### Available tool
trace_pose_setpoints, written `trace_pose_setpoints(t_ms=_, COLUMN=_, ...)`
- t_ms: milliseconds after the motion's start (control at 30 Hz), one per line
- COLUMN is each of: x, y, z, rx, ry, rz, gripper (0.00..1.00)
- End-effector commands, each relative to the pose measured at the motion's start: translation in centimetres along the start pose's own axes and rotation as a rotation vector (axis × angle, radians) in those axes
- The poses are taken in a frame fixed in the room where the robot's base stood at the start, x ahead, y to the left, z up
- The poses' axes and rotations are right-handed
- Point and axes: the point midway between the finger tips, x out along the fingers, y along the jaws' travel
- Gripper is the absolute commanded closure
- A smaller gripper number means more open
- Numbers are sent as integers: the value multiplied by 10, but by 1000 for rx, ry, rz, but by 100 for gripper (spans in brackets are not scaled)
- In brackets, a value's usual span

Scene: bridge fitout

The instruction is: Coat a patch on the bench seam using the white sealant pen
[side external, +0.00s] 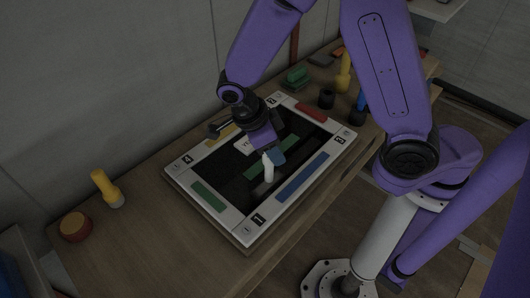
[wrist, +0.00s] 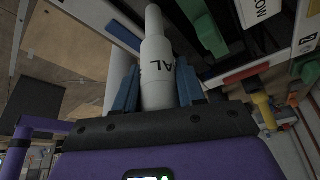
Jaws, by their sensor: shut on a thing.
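My gripper (side external: 272,158) is shut on the white sealant pen (side external: 268,170), above the dark middle of the white-framed board (side external: 184,182). In the wrist view, the pen (wrist: 157,62) sits between the blue fingers of my gripper (wrist: 157,84), with the letters "AL" showing and its narrow tip pointing away from the gripper. Green strips (side external: 208,196) and a blue strip (side external: 302,177) lie on the board. I cannot tell which mark is the bench seam, or whether the pen tip touches the board.
Green blocks (side external: 296,77), a dark cup (side external: 326,98) and a yellow object (side external: 344,72) stand behind the board. The bench's front left is clear.

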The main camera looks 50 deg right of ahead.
Motion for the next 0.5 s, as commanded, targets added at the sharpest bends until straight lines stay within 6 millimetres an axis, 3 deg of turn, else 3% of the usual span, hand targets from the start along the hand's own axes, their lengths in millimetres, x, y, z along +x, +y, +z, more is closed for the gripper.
trace_pose_setpoints(t_ms=500, x=15, y=-24, z=-39, rx=2, ry=0, rz=0, gripper=96)
